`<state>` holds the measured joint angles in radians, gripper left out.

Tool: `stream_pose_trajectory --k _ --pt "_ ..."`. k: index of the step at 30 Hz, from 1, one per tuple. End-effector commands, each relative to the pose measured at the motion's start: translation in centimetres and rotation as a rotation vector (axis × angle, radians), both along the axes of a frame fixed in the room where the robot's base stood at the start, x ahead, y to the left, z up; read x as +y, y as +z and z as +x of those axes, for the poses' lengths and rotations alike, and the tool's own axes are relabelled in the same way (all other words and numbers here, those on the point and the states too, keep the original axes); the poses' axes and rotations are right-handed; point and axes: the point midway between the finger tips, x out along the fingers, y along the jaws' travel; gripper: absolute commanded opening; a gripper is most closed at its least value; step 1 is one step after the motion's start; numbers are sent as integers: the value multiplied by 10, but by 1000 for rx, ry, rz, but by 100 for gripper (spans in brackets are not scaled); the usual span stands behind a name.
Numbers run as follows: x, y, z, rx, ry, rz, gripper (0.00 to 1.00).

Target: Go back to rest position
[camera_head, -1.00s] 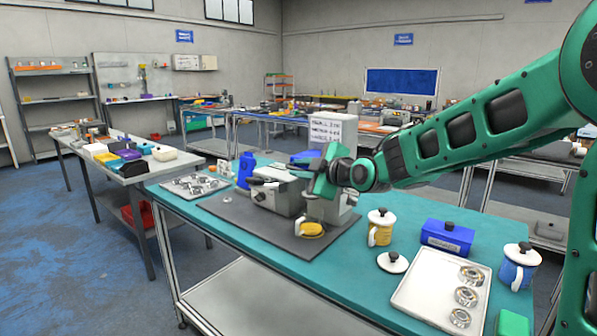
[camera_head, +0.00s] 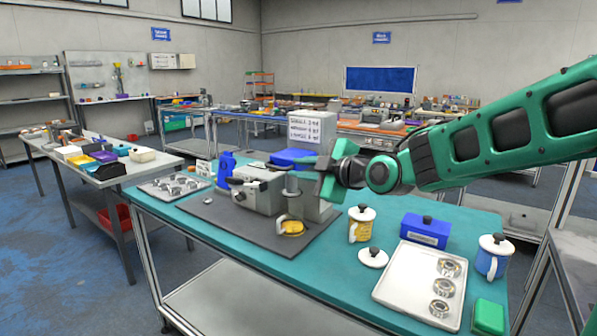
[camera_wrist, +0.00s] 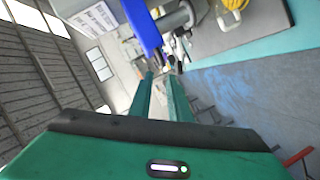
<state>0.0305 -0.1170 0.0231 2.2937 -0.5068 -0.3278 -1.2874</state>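My gripper (camera_wrist: 161,75) is open. Its two green fingers have a narrow gap between them, with nothing held. In the head view my gripper (camera_head: 326,178) is in the air at the machine's right side, pointing left; its fingertips are hard to make out. The grey machine (camera_head: 262,195) stands on a dark mat (camera_head: 225,212) on the teal table (camera_head: 330,275). A blue part (camera_head: 292,157) lies behind the gripper; a blue bar (camera_wrist: 140,25) in the wrist view lies beyond the fingers.
To the right are a yellow mug (camera_head: 362,225), a blue box (camera_head: 425,231), a tray (camera_head: 405,285) with metal rings, a blue mug (camera_head: 491,263) and a green block (camera_head: 488,316). Another tray (camera_head: 160,193) lies left.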

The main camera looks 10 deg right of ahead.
Motion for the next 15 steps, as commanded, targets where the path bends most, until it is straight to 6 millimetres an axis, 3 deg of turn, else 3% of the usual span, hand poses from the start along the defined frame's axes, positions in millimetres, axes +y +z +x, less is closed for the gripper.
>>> stream_pose_trajectory --k 5,8,11,15 --pt "-23 -18 -8 93 -55 11 17" --pt "-59 -45 -25 243 -153 42 17" --pt "-105 -78 -54 429 -301 98 17" --pt "-167 -120 -109 676 -549 205 17"
